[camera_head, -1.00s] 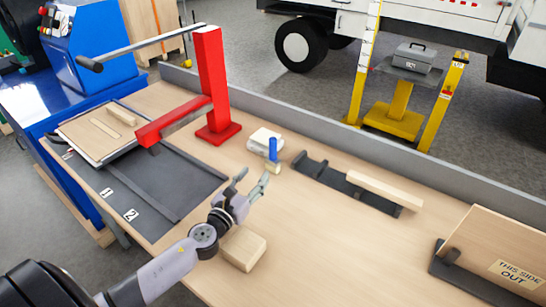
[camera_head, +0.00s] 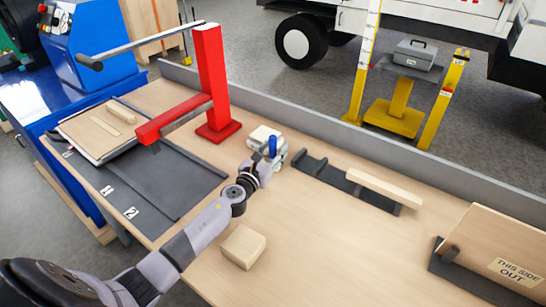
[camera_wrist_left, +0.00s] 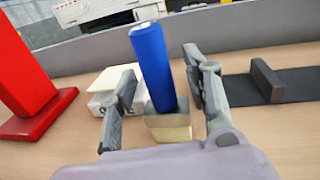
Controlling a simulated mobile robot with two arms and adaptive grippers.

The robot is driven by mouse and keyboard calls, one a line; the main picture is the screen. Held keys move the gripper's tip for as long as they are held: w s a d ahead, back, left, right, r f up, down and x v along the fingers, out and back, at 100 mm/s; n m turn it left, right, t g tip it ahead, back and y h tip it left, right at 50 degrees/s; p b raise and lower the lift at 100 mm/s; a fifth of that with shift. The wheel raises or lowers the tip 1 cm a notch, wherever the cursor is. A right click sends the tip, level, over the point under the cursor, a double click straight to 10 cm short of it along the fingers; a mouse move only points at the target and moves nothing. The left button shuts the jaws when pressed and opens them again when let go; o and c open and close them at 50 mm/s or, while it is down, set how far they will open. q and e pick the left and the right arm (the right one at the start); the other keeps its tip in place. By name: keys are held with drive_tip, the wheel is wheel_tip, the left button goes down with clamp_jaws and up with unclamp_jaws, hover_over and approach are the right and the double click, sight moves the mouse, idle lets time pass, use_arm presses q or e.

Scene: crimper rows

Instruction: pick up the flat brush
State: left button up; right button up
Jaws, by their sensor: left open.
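The flat brush stands upright with its blue handle up; the handle (camera_head: 272,146) shows in the head view near the white block at the back of the bench. In the left wrist view the blue handle (camera_wrist_left: 153,65) rises from a metal collar and a pale, squarish lower part (camera_wrist_left: 169,128). My left gripper (camera_head: 273,157) is at the brush. In the wrist view its open fingers (camera_wrist_left: 160,90) stand on either side of the handle, with a visible gap at the right finger. My right gripper is not in view.
A white block (camera_head: 264,135) sits just behind the brush. A red press (camera_head: 213,85) stands to the left. A dark rack (camera_head: 340,183) with a wooden bar (camera_head: 384,188) lies to the right. A wooden block (camera_head: 243,247) lies near the front. The bench's right middle is clear.

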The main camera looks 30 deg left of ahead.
use_arm(q)
drive_tip(key=shift+c, duration=0.2)
clamp_jaws()
idle(0.4)
